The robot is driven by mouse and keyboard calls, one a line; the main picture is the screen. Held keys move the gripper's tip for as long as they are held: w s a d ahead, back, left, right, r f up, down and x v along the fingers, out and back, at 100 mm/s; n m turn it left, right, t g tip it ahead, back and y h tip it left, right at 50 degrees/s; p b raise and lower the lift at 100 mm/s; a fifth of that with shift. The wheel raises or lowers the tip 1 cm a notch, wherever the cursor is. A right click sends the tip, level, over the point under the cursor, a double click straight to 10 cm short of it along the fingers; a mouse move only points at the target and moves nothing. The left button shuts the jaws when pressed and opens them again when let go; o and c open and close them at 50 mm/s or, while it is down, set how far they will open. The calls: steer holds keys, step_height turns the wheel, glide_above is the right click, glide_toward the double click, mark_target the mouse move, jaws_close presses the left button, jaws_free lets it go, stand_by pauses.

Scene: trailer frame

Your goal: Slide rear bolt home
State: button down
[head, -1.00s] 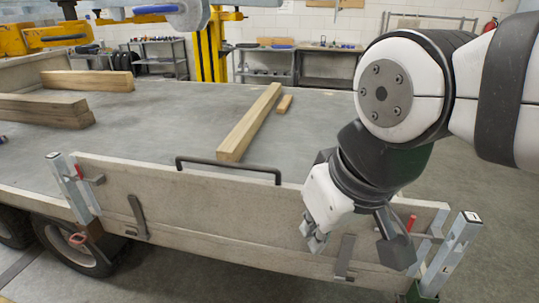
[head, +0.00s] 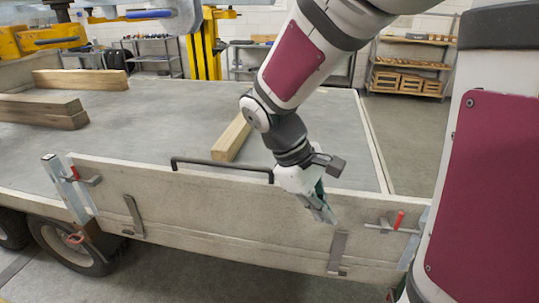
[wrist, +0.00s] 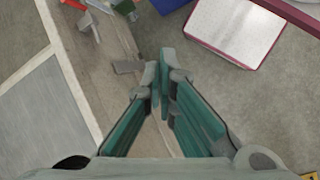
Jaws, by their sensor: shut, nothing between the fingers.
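My gripper (head: 325,213) is in front of the pale side panel (head: 240,225) of the trailer, left of the right-hand bolt. Its green-lined fingers are shut and empty in the wrist view (wrist: 163,78). The right-hand bolt (head: 385,228) is a grey bar with an upright red handle (head: 399,219), near the panel's right end. A red handle (wrist: 72,3) also shows at the top left of the wrist view. A second bolt (head: 92,181) with a red handle is at the panel's left corner post. I cannot tell how far either bolt is in. My gripper touches neither.
A black grab bar (head: 215,162) runs along the panel's top edge. Wooden beams (head: 82,80) lie on the grey trailer bed (head: 165,120). Grey latch straps (head: 338,252) are on the panel. Shelving (head: 412,65) stands against the back wall.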

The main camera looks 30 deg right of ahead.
mark_target(397, 221)
steer(key=w+d+f+n+g+h+p, duration=0.1)
steer(key=w+d+f+n+g+h, duration=0.2)
steer(key=w+d+f+n+h, duration=0.3)
steer(key=shift+w+d+f+n+g+h+p, duration=0.15)
steer(key=shift+d+f+n+g+h+p, duration=0.2)
steer(key=shift+d+f+n+h, duration=0.95)
steer(key=shift+d+f+m, duration=0.35)
steer(key=shift+f+m, duration=0.05)
steer(key=shift+f, duration=0.3)
steer(key=p+x, duration=0.1)
steer(key=x, duration=0.3)
steer(key=p+x, duration=0.1)
steer(key=x, duration=0.4)
steer(key=r+p+x, duration=0.1)
steer(key=x, duration=0.3)
steer(key=shift+s+d+f, duration=0.1)
steer(key=shift+s+d, duration=0.2)
steer(key=shift+d, duration=0.1)
steer(key=s+d, duration=0.1)
steer(key=s+d+p, duration=0.1)
steer(key=d, duration=0.1)
steer(key=shift+s+d, duration=0.15)
steer(key=shift+s, duration=0.2)
steer(key=shift+w, duration=0.1)
